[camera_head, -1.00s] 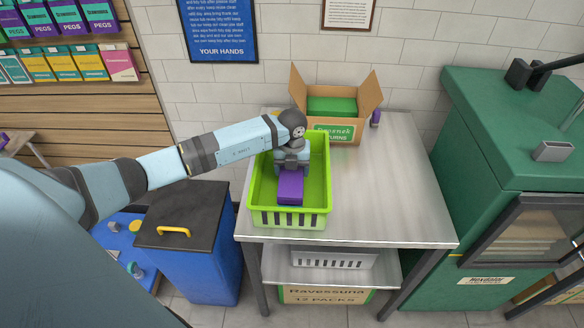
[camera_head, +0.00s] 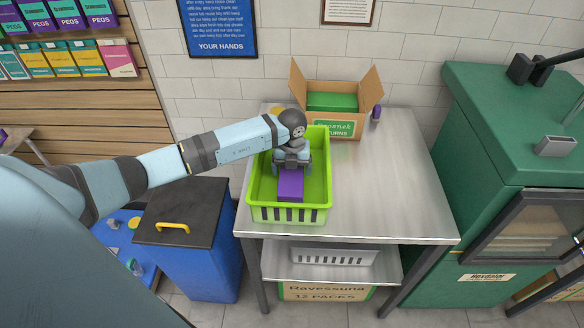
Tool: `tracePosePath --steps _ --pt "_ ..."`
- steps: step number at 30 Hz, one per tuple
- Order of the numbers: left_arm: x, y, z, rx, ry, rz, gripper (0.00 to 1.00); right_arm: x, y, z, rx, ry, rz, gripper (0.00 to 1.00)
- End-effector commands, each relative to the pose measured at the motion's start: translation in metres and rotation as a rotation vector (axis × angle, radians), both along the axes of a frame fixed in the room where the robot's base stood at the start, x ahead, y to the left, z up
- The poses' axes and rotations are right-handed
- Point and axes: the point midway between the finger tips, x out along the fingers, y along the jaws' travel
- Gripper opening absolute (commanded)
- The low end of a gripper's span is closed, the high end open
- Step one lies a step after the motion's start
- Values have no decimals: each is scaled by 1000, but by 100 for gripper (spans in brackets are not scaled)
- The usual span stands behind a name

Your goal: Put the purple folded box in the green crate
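The purple folded box (camera_head: 291,187) lies inside the green crate (camera_head: 289,214), near its middle. The crate stands on the left part of the metal table. My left gripper (camera_head: 292,171) reaches down into the crate over the far end of the box. Its fingers are spread, one on each side of the box, and look apart from it. The gripper hides the far end of the box. My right gripper is not in view.
An open cardboard box (camera_head: 334,124) with green contents stands behind the crate. A small purple item (camera_head: 376,112) is beside it. The metal table (camera_head: 385,190) is clear to the right. A blue bin (camera_head: 200,262) with a dark lid stands left of the table.

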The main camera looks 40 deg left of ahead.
Motion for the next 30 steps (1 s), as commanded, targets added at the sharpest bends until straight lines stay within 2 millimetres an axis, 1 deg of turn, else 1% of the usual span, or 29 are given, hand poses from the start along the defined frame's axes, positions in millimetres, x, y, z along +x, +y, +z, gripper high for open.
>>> tracePosePath --steps 13,17,30 --pt "0 0 0 0 0 0 88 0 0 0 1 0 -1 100" --pt "0 0 0 0 0 0 88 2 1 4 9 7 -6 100" --pt "0 1 32 1 1 1 88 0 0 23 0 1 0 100"
